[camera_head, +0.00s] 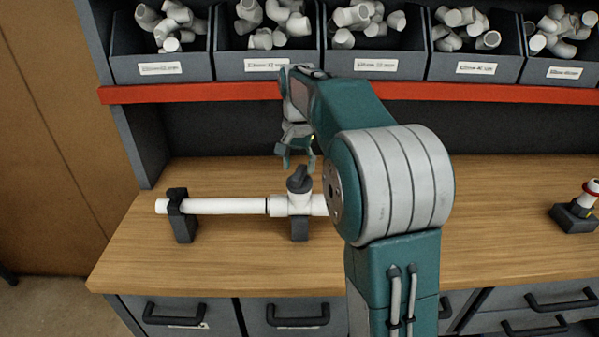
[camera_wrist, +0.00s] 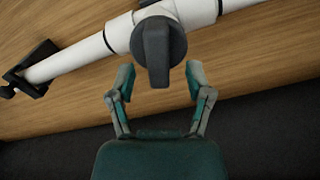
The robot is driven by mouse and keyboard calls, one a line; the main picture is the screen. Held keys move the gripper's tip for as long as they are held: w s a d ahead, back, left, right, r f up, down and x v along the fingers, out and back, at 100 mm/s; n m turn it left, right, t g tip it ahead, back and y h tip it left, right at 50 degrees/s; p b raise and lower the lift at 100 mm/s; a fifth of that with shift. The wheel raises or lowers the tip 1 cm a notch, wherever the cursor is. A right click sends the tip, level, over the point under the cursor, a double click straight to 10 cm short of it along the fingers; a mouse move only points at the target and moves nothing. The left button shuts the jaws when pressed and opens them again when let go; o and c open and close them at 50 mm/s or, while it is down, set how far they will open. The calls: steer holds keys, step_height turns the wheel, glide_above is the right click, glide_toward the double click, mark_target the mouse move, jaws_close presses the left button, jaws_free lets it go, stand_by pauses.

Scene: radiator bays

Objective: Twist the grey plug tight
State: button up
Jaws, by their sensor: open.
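The grey plug (camera_head: 299,180) is dark, with a flat raised grip, and sits on top of a white tee fitting (camera_head: 293,205) in a horizontal white pipe (camera_head: 225,206). In the wrist view the plug (camera_wrist: 158,50) shows from above, with the pipe (camera_wrist: 75,62) running behind it. My gripper (camera_head: 297,158) is above the plug and apart from it. Its two fingers (camera_wrist: 158,82) are spread and empty in the wrist view, with the lower end of the plug's grip appearing between the fingertips. How far the plug is screwed in cannot be told.
Dark clamps hold the pipe at the left (camera_head: 181,215) and under the tee (camera_head: 299,228). A red-edged shelf (camera_head: 200,94) with bins of grey fittings stands behind. A small stand (camera_head: 575,216) with a red-ringed fitting is at the far right. The front bench top (camera_head: 240,262) is clear.

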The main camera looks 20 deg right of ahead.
steer(key=shift+a+f, duration=0.3)
steer(key=shift+f, duration=0.65)
steer(key=shift+d+f, duration=0.1)
steer(key=shift+f, duration=0.1)
steer(key=shift+d, duration=0.5)
jaws_close()
steer(key=shift+a+f, duration=0.1)
steer(key=shift+a, duration=0.15)
